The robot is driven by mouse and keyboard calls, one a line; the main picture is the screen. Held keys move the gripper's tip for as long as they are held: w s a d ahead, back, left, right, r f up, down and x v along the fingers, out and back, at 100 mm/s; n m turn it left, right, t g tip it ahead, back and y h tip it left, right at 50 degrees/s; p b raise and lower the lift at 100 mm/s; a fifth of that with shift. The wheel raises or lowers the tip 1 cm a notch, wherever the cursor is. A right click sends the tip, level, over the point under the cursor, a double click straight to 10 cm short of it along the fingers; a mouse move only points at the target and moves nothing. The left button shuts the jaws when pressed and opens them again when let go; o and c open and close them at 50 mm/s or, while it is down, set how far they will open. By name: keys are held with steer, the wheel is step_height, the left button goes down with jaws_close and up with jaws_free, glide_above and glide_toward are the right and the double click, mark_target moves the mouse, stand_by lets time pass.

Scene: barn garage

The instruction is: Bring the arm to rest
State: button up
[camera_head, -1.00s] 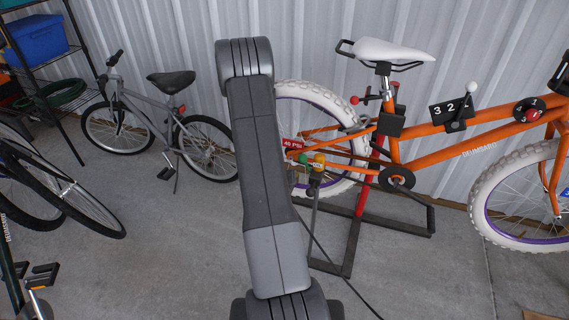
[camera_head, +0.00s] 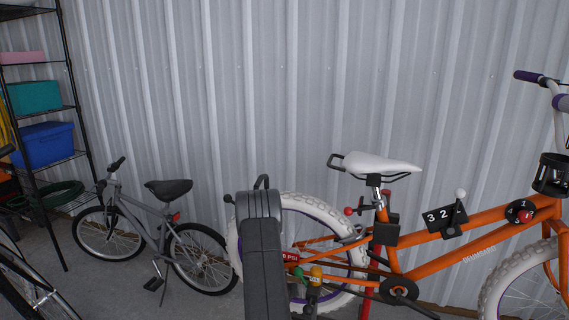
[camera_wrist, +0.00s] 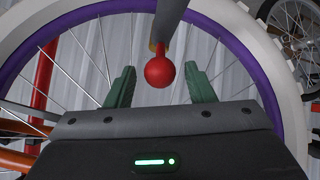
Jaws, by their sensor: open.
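My gripper (camera_wrist: 157,88) shows in the wrist view with its two green fingers apart and nothing between the tips. A red ball knob (camera_wrist: 158,72) on a rod shows beyond and between the fingers; I cannot tell how far off it is. Behind it is the white tyre and purple rim of a wheel (camera_wrist: 214,30). In the head view my grey arm rises in front of the rear wheel of the orange bike (camera_head: 420,272), and my gripper is hidden behind the arm.
The orange bike is held on a red stand (camera_head: 367,300) by the corrugated metal wall (camera_head: 250,90). A small grey bike (camera_head: 150,235) stands left of my arm. A black shelf rack (camera_head: 75,110) with a blue bin (camera_head: 45,146) is at the far left.

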steer(key=shift+w+d+f, duration=0.15)
steer(key=shift+w+f, duration=0.3)
steer(key=shift+r, duration=0.1)
steer(key=shift+s, duration=0.1)
steer(key=shift+s+r, duration=0.1)
steer(key=shift+r, duration=0.1)
steer(key=v, duration=1.4)
steer(key=b+x, duration=0.1)
steer(key=x, duration=1.4)
steer(key=shift+s+f, duration=0.2)
steer(key=shift+s+t+b, duration=0.15)
steer(key=shift+t+b, duration=0.15)
steer(key=shift+b, duration=0.7)
steer(key=b, duration=0.3)
steer(key=shift+s+a+f+t, duration=0.1)
steer(key=shift+a+t, duration=0.1)
steer(key=shift+t, duration=0.2)
steer(key=b, duration=0.2)
steer(key=t+h+b, duration=0.1)
steer(key=b, duration=0.2)
steer(key=shift+s+a+f+b, duration=0.1)
steer(key=shift+s+f+b, duration=0.1)
steer(key=shift+s+b, duration=0.1)
